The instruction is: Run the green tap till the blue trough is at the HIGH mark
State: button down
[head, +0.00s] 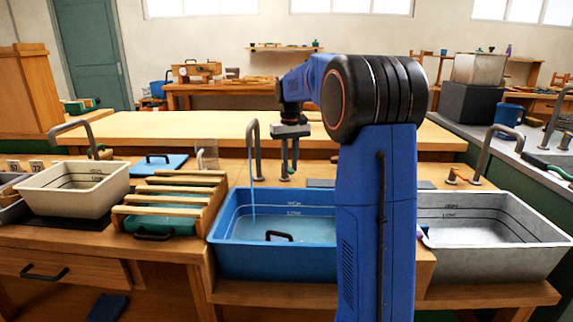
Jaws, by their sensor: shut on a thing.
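The blue trough (262,262) stands in the bench front, its right part hidden behind my arm. HIGH and LOW lines show on its back inner wall. The water (305,229) in it is pale blue, with its back edge a little below the LOW line. A grey curved tap (253,137) stands behind the trough, and a thin stream (253,205) falls from it into the trough. My gripper (289,174) points down just right of this tap, shut on a small tap handle (285,177), mostly hidden by the fingers. I cannot make out green on it.
A grey trough (490,262) stands to the right, a cream basin (70,202) to the left. A slatted wooden rack (170,190) is beside the blue trough. Other taps (484,150) stand behind the basins.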

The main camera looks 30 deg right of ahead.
jog(key=shift+s+d+n, duration=0.1)
jog(key=shift+d+n, duration=0.4)
jog(key=shift+n, duration=0.35)
jog(key=shift+d+n, duration=0.45)
jog(key=shift+n, duration=0.4)
jog(key=c, duration=1.6)
grip_release()
jog(key=shift+c, duration=0.2)
jog(key=shift+r, duration=0.1)
notch_tip(320, 180, up, 17)
jog(key=shift+r, duration=0.1)
